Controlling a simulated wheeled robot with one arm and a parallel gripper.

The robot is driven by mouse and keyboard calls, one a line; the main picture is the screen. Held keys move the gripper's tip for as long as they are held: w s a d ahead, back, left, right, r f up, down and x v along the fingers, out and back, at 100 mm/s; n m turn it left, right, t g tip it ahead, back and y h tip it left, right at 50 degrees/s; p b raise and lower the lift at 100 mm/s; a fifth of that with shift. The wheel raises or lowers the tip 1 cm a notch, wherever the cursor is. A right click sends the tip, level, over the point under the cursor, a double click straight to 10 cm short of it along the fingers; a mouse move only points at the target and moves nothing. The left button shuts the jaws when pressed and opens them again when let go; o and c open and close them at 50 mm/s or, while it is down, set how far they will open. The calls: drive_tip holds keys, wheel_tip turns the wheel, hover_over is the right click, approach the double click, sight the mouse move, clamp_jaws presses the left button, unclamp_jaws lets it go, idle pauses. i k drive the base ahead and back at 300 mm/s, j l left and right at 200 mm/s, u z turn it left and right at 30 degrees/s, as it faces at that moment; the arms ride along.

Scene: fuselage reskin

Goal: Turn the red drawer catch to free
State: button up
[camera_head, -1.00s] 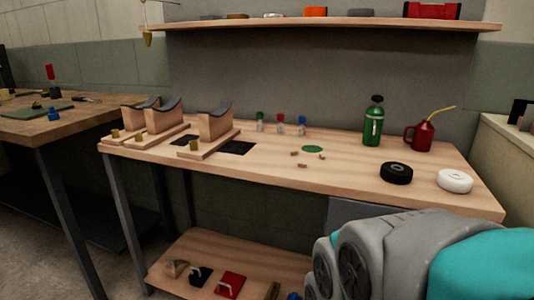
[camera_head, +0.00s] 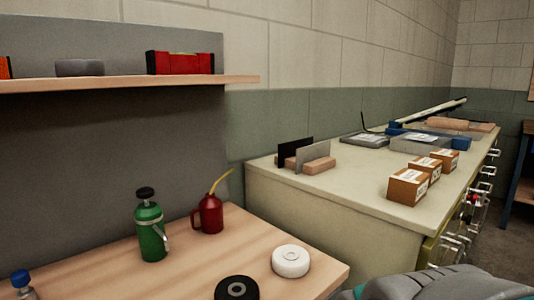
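A long pale drawer cabinet (camera_head: 330,218) stands at the right, its drawer front seen at a steep slant. Several pale handles (camera_head: 487,170) and small fittings line that front. Small reddish spots show among the fittings, too small to tell whether one is the red catch or how it is turned. My gripper is not in view; only grey and teal parts of my arm show at the bottom right.
Boxes (camera_head: 408,186), a divider stand (camera_head: 306,160) and trays (camera_head: 420,142) sit on the cabinet top. The wooden bench (camera_head: 185,262) at left holds a green bottle (camera_head: 151,228), red oil can (camera_head: 208,213) and tape rolls (camera_head: 290,261). Floor (camera_head: 508,215) shows at far right.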

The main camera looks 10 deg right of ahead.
sight(473, 199)
drive_tip(key=i+j+z, duration=0.25)
drive_tip(key=l+u, duration=0.1)
drive_tip(key=l, duration=0.4)
drive_tip(key=l+u, duration=0.1)
drive_tip(key=l, duration=0.4)
drive_tip(key=k+l, duration=0.15)
drive_tip(key=l, duration=0.3)
drive_tip(key=l+u, duration=0.15)
drive_tip(key=l, duration=0.35)
drive_tip(key=k+l+u, duration=0.1)
drive_tip(key=l, duration=0.4)
